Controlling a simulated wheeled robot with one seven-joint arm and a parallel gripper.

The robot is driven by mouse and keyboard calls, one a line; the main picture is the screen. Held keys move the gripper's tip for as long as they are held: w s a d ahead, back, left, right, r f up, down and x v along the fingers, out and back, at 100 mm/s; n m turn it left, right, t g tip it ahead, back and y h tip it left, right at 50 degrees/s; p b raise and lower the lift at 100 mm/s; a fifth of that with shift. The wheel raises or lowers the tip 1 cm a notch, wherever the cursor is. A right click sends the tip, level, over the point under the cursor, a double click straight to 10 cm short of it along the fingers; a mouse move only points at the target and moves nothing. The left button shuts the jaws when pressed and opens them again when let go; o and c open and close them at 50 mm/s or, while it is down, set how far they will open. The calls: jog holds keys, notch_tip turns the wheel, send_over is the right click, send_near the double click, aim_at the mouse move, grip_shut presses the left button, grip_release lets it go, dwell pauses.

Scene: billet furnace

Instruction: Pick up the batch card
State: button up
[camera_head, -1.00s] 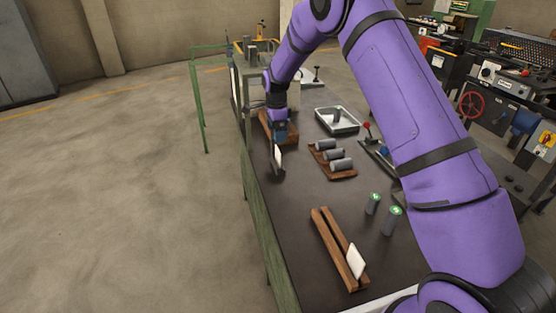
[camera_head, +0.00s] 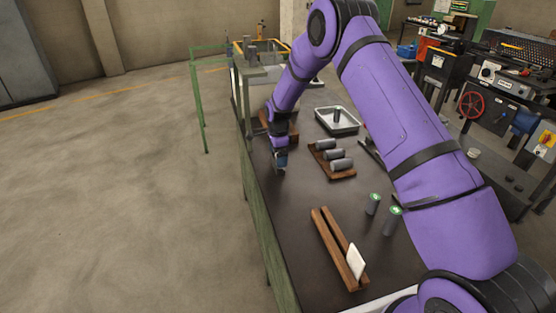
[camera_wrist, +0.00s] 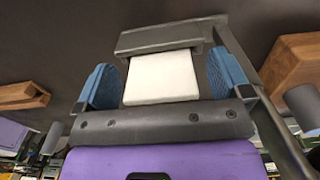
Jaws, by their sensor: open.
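The batch card (camera_wrist: 162,80) is a white plate in the wrist view, set against a dark grey holder (camera_wrist: 158,38). My gripper (camera_wrist: 162,72) is open, with one blue finger pad on each side of the card. A narrow gap shows between each pad and the card, so the jaws are around it but not closed on it. In the head view, my gripper (camera_head: 280,158) is low over the left edge of the dark bench and hides the card. A second white card (camera_head: 356,261) leans in a wooden two-rail rack (camera_head: 330,246) near the front.
The dark bench (camera_head: 290,205) also carries a wooden tray (camera_head: 345,175) with grey cylinders, two green-topped cylinders (camera_head: 373,204) and a metal pan (camera_head: 351,124). A brown wooden block (camera_wrist: 293,62) shows close to my gripper. Bare bench lies between gripper and rack.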

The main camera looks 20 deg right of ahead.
jog(key=c, duration=1)
jog(key=shift+r, duration=0.1)
jog(key=shift+r, duration=0.55)
notch_tip(320, 180, up, 2)
jog(key=shift+r, duration=0.15)
jog(key=d+r, duration=0.1)
jog(key=d, duration=1.5)
jog(key=shift+r, duration=0.25)
jog(key=shift+w, duration=0.1)
jog(key=shift+o, duration=0.9)
